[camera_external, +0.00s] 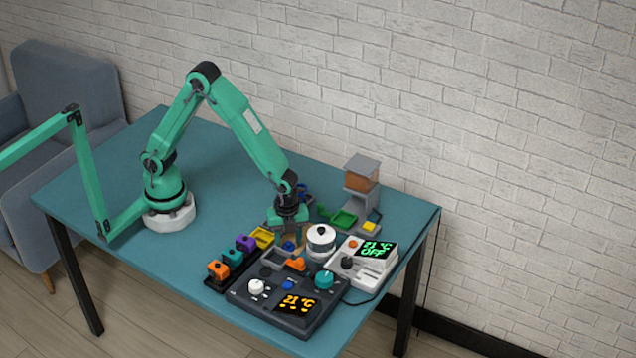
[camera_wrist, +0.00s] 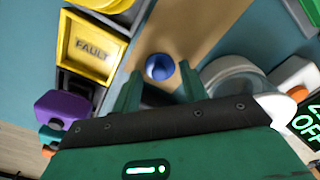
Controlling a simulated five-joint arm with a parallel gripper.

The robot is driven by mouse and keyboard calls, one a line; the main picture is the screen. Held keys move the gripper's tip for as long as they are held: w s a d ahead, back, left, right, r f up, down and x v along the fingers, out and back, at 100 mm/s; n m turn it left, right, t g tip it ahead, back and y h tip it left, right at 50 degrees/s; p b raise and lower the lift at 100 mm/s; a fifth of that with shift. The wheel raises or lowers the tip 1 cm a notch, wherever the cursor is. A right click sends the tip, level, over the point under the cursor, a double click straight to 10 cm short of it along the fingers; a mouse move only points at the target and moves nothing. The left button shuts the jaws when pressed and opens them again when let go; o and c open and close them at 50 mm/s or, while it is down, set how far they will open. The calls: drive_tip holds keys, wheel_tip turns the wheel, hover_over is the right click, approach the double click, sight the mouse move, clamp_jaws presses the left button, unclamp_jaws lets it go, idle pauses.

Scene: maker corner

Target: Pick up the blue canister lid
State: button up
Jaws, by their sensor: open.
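The blue round lid (camera_wrist: 160,67) lies on a brown board in the wrist view, framed between my fingertips and slightly beyond them. In the external view a small blue piece (camera_external: 289,245), apparently this lid, shows just below my gripper (camera_external: 290,232). In the wrist view my gripper (camera_wrist: 160,75) is open, one finger on each side of the lid, with nothing held. The height of the fingertips above the lid cannot be told. The gripper hides part of the board in the external view.
A white round canister (camera_external: 320,240) stands close on the right. A yellow "FAULT" bin (camera_wrist: 88,48) is on the left, with a purple-topped block (camera_wrist: 62,105) nearby. A dark control box (camera_external: 285,305) and a white box (camera_external: 362,262) stand in front and right.

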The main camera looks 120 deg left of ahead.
sight(289, 243)
idle(0.4)
clamp_jaws()
drive_tip(key=shift+r, duration=0.1)
drive_tip(key=shift+r, duration=0.85)
wheel_tip(289, 243, up, 2)
drive_tip(key=shift+r, duration=0.15)
drive_tip(key=s+d+r, duration=0.4)
drive_tip(key=d+r, duration=0.2)
drive_tip(key=d, duration=0.5)
drive_tip(key=shift+r, duration=0.4)
drive_tip(key=shift+a, duration=0.15)
